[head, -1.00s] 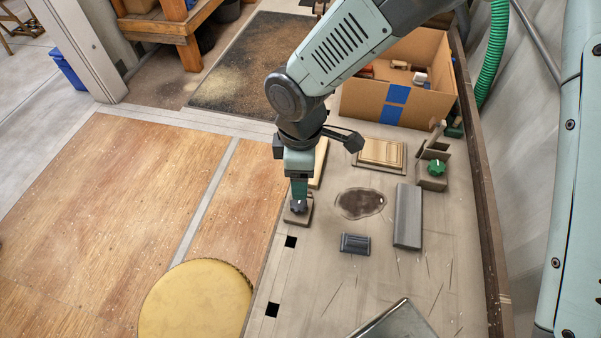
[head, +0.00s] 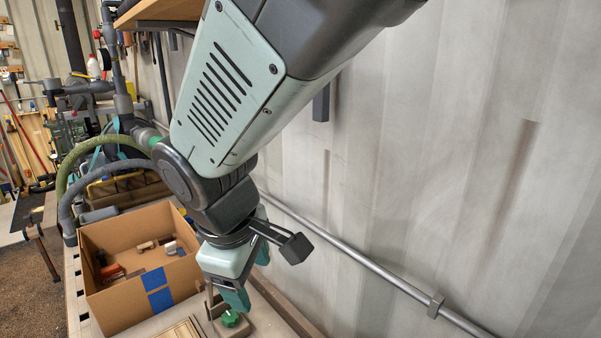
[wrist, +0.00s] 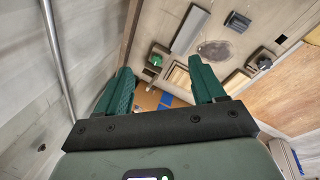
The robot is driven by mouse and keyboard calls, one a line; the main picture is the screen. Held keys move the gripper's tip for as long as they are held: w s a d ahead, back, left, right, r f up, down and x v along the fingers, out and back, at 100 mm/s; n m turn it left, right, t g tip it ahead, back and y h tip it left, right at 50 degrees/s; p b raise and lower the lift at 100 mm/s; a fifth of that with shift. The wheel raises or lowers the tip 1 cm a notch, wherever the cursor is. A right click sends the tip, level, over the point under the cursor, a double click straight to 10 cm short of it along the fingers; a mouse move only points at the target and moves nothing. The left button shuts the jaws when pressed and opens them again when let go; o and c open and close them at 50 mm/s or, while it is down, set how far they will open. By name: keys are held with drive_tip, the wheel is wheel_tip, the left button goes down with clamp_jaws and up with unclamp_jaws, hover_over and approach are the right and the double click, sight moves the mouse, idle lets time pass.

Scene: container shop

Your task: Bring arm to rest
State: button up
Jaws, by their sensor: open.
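My gripper (head: 248,280) hangs beside the corrugated wall, above the right edge of the bench, in the head view. In the wrist view its two green fingers (wrist: 160,92) stand wide apart with nothing between them. The arm comes down from the top of the head view, with its elbow above the cardboard box. The bench top (wrist: 232,35) lies below the gripper, with clear air between them in the wrist view.
A cardboard box (head: 118,299) with small parts inside stands left of my gripper. A green knob (head: 230,318) on a fixture sits just below it. A metal rail (head: 375,266) runs along the wall (head: 480,150) at right. Hoses (head: 75,185) rise behind the box.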

drive_tip(key=s+d+r+m, duration=0.3)
drive_tip(key=d+m, duration=0.2)
drive_tip(key=d, duration=0.2)
drive_tip(key=s+d+r+m+t, duration=0.1)
drive_tip(key=s+d+r+m, duration=0.2)
drive_tip(key=d, duration=0.4)
drive_tip(key=s+d+r+m+t, duration=0.1)
drive_tip(key=s+d+r+m, duration=0.1)
drive_tip(key=d+r+m, duration=0.2)
drive_tip(key=d+m, duration=0.3)
drive_tip(key=shift+s+d+r+y, duration=0.15)
drive_tip(key=shift+s+d+y, duration=0.15)
drive_tip(key=shift+s, duration=0.1)
